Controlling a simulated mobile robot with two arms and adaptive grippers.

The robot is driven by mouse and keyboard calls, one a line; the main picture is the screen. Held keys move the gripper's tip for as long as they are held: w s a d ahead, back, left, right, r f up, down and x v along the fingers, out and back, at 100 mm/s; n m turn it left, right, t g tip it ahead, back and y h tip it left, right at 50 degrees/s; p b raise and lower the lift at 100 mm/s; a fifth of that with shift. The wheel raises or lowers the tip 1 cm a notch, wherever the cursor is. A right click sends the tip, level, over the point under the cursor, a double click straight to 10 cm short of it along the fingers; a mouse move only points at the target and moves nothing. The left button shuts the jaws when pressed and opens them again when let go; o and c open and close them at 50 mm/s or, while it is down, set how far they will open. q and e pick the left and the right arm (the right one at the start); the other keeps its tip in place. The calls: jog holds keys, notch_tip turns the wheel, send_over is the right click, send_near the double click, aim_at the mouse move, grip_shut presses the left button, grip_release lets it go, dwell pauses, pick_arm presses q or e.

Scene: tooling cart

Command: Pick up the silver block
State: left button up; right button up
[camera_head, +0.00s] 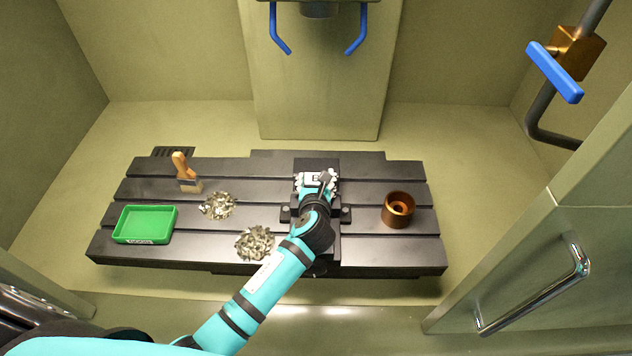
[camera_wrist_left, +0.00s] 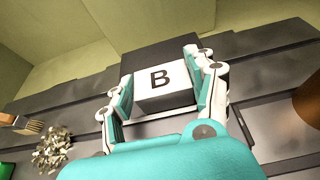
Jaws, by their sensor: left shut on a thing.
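The silver block (camera_wrist_left: 168,97) is a pale box with a black letter B on its face. In the left wrist view it sits between the two fingers of my left gripper (camera_wrist_left: 160,84), which is shut on it. In the head view my left gripper (camera_head: 316,182) is over the dark fixture (camera_head: 318,163) in the middle of the slotted table, and it hides most of the block. I cannot tell whether the block touches the fixture. My right gripper is not in view.
On the slotted black table (camera_head: 250,168), a green tray (camera_head: 146,240), a brush (camera_head: 183,170) and two piles of metal chips (camera_head: 217,206) (camera_head: 254,242) lie to the left. A copper-coloured ring part (camera_head: 397,210) stands to the right. Blue-handled pipework (camera_head: 555,72) is at upper right.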

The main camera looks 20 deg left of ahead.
aim_at(317, 184)
pick_arm(q)
jog(key=c, duration=0.4)
jog(key=shift+r, duration=0.1)
jog(key=shift+r, duration=0.45)
jog(key=shift+s+d+r+b, duration=0.2)
jog(key=shift+r+b, duration=0.1)
jog(key=shift+r, duration=0.3)
jog(key=shift+s+d+r+b, duration=0.15)
jog(key=shift+r+b, duration=0.15)
jog(key=shift+r, duration=0.25)
jog(key=s+d+b, duration=0.1)
jog(key=s+d, duration=0.1)
jog(key=s, duration=0.2)
jog(key=s+d+r+b, duration=0.1)
jog(key=s+d, duration=0.2)
jog(key=s, duration=0.1)
jog(key=s+d+b, duration=0.1)
jog(key=s+d, duration=0.1)
jog(key=s, duration=0.3)
jog(key=shift+s+d+r, duration=0.1)
jog(key=shift+d+r, duration=0.1)
jog(key=shift+r, duration=0.15)
